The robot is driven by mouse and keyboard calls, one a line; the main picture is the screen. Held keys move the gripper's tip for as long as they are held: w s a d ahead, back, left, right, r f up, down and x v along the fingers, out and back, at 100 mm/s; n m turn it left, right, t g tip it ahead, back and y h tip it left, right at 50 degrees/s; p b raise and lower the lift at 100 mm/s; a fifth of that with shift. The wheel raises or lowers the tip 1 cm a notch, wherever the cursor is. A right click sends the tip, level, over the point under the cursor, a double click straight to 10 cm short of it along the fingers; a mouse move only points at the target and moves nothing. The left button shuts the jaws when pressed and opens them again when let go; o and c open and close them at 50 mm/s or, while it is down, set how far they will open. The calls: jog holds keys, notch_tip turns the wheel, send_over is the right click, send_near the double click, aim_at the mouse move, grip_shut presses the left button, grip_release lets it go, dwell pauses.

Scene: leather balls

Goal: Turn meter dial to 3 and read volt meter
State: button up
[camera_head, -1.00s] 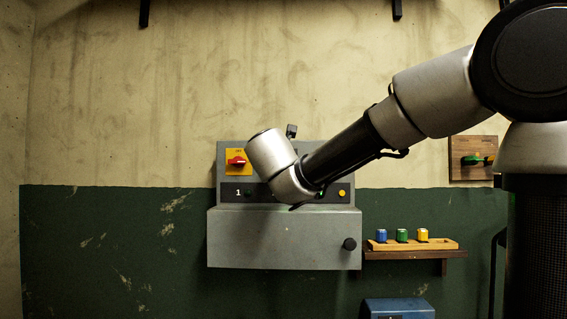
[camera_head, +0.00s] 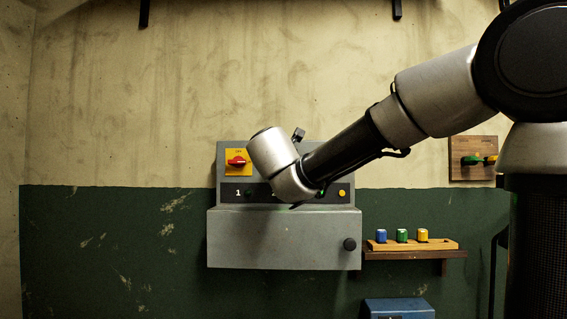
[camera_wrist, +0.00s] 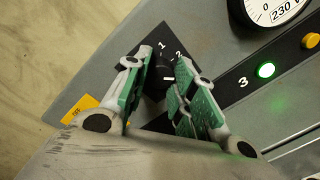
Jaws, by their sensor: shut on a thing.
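The black meter dial (camera_wrist: 160,77) is between my gripper's green-padded fingers in the wrist view. My gripper (camera_wrist: 163,61) is shut on it. A small white mark shows on the dial, pointing roughly right. The labels 1 and 2 are printed beside it; other labels around it are hidden by the fingers. The volt meter (camera_wrist: 272,10) is cut off at the top right; "230 V" and a 0 show, but its needle is not visible. In the head view my wrist covers the dial and meter on the grey machine (camera_head: 285,240).
A lit green lamp (camera_wrist: 266,70) is beside the label 3, with a yellow button (camera_wrist: 311,40) farther right. A red switch (camera_head: 236,161) on a yellow plate is left of my wrist. A shelf (camera_head: 415,254) with blue, green and yellow pieces is at right.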

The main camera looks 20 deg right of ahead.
jog(key=o, duration=1.1)
jog(key=shift+c, duration=0.2)
jog(key=v, duration=1.2)
